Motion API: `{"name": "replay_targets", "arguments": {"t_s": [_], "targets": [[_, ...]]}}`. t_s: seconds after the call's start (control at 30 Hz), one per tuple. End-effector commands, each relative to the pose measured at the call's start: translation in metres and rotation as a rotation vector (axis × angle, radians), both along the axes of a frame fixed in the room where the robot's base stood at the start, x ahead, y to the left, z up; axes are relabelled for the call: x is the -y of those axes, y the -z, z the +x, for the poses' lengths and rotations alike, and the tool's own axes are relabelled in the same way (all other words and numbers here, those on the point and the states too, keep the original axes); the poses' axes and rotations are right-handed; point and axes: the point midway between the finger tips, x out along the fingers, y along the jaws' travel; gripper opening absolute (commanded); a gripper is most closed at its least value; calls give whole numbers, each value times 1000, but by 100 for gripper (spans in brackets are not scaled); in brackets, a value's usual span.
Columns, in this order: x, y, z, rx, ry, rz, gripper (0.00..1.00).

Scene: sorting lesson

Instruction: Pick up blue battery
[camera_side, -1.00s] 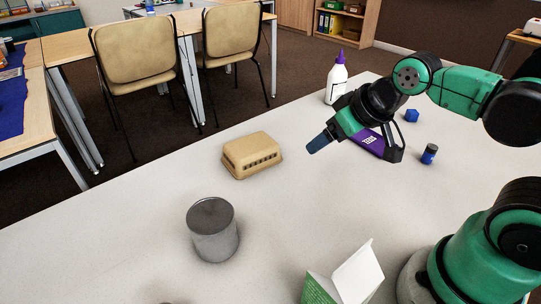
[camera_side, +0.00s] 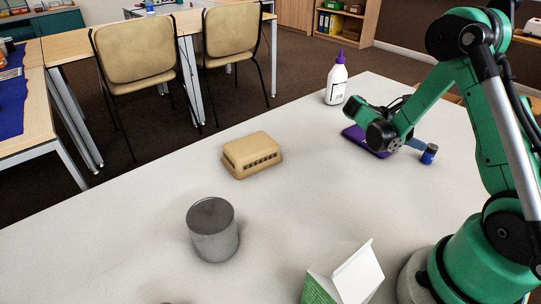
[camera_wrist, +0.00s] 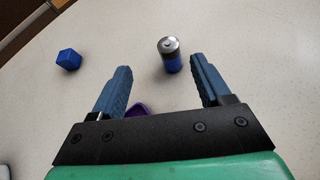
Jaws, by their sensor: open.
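The blue battery (camera_wrist: 172,62) stands upright on the table in the wrist view, with a grey metal top. It shows ahead of and between my open fingers, nearer the right finger. My gripper (camera_wrist: 162,85) is open and holds nothing. In the side view the battery (camera_side: 429,154) stands at the right of the table. My gripper (camera_side: 416,144) is low beside it, with one blue finger showing close to the battery. I cannot tell whether they touch. The other finger is hidden behind my wrist.
A purple item (camera_side: 360,141) lies partly under my wrist. A white bottle (camera_side: 337,80) stands behind. A tan box (camera_side: 252,155), grey can (camera_side: 212,232) and green-white carton (camera_side: 345,280) stand farther off.

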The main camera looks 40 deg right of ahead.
Motion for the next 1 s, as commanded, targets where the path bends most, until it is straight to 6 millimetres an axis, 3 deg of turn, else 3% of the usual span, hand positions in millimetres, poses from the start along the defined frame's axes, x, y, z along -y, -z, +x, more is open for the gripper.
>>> {"name": "replay_targets", "arguments": {"t_s": [0.17, 0.53, 0.87, 1.0], "targets": [[7, 9, -13, -97, 31, -5, 71], [40, 27, -41, -101, 33, -5, 71], [45, 29, -44, -100, 29, -5, 71], [45, 29, -44, -100, 29, -5, 36]]}}
